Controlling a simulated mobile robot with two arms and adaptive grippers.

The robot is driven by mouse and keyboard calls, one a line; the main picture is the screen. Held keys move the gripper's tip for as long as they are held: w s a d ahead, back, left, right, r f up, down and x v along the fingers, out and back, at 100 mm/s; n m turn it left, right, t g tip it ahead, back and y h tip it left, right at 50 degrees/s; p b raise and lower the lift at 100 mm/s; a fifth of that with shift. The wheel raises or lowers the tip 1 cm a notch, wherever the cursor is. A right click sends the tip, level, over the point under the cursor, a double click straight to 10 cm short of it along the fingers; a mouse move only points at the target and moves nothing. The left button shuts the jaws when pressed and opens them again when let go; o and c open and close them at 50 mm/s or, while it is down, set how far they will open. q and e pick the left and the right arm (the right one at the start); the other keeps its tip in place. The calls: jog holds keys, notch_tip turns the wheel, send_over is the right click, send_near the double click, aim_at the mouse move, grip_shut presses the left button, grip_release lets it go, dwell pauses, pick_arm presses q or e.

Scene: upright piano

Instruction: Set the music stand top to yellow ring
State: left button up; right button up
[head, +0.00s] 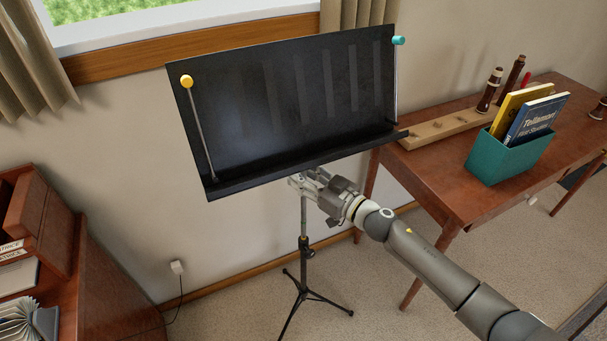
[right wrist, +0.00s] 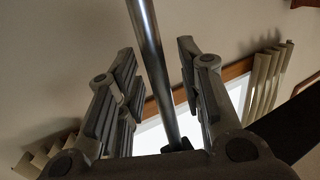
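The music stand has a wide black top (head: 290,100), tilted back, with a ledge along its lower edge. A yellow knob (head: 187,81) tops the left page arm and a teal knob (head: 398,40) the right one. Below, a thin silver shaft (head: 304,217) enters a dark collar (head: 305,246) above tripod legs. I cannot make out a yellow ring on the shaft. My right gripper (head: 305,182) is at the shaft just under the top. In the right wrist view the shaft (right wrist: 151,55) passes between the fingers of the open gripper (right wrist: 158,85), with gaps on both sides. My left gripper is out of view.
A wooden table (head: 450,185) at the right holds a teal box (head: 512,155) of books and a wooden rack (head: 440,128) with dark pipes. A reddish-brown wooden piece of furniture (head: 105,290) stands at the left. A window is behind; carpet around the tripod is clear.

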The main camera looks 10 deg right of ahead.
grip_shut()
dwell(0.4)
jog(key=shift+f+p, duration=0.35)
grip_release()
jog(key=v, duration=1.2)
